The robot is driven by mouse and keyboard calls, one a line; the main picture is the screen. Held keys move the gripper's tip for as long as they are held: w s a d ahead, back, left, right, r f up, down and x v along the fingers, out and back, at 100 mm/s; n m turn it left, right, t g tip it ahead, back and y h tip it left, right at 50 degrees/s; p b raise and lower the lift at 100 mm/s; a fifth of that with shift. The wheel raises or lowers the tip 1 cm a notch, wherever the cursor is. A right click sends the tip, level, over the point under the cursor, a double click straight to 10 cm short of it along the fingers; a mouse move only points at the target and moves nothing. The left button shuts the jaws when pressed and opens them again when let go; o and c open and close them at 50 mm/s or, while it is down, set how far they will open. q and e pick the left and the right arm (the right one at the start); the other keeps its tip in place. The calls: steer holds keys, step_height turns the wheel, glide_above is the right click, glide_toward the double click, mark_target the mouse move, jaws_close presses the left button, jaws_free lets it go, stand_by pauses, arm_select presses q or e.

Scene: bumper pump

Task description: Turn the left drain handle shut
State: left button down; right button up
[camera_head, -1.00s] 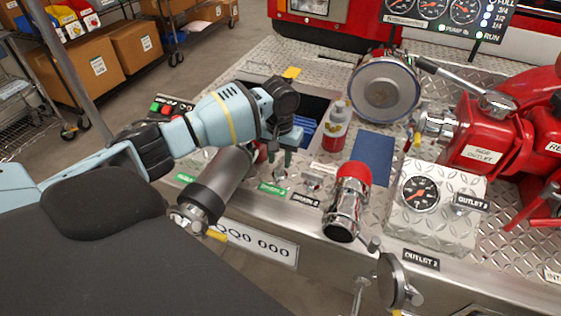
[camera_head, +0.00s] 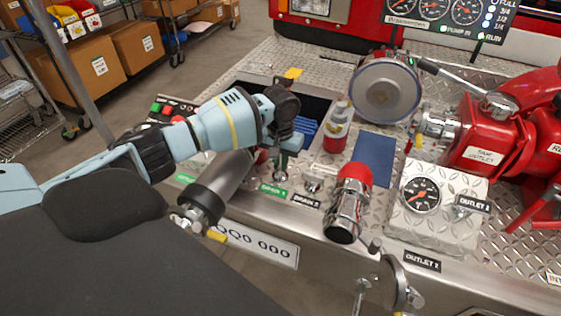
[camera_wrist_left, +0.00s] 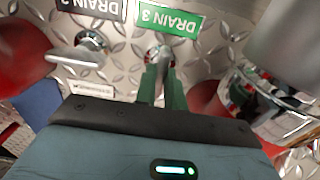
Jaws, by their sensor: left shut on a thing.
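The left drain handle (camera_wrist_left: 160,54) is a small metal lever at the green "DRAIN 3" label (camera_wrist_left: 170,21), which also shows in the head view (camera_head: 273,190). My left gripper (camera_wrist_left: 160,72) has its green fingers closed around the handle, pointing at the panel. In the head view my left gripper (camera_head: 281,163) stands just behind the label, and its wrist covers part of the area. The handle's exact angle is mostly hidden between the fingers. A second drain handle (camera_head: 313,184) at the dark label stands free to the right; it also shows in the left wrist view (camera_wrist_left: 88,42). My right gripper is out of view.
A large grey pipe (camera_head: 222,180) stands close on the left of my gripper. A blue pad (camera_head: 373,158) and a gauge box (camera_head: 437,215) lie further right.

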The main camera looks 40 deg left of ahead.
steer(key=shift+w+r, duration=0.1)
arm_select(q)
steer(key=shift+r+m+p, duration=0.2)
steer(key=shift+m+p, duration=0.55)
steer(key=shift+m, duration=0.35)
steer(key=m+p, duration=0.1)
steer(key=m, duration=0.1)
steer(key=shift+m, duration=0.4)
steer(key=m, duration=0.2)
steer(key=shift+f+m+p, duration=0.1)
steer(key=shift+m+p, duration=0.2)
steer(key=m, duration=0.3)
steer(key=shift+m, duration=0.4)
steer(key=m, duration=0.3)
steer(key=shift+f, duration=0.15)
steer(key=shift+m, duration=1.7)
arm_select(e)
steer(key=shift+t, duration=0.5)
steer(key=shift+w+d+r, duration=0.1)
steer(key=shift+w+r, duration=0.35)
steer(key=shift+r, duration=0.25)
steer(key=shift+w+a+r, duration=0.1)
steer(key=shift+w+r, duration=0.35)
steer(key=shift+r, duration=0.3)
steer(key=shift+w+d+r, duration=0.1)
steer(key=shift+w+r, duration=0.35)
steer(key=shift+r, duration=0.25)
arm_select(q)
steer(key=c, duration=1.5)
jaws_free()
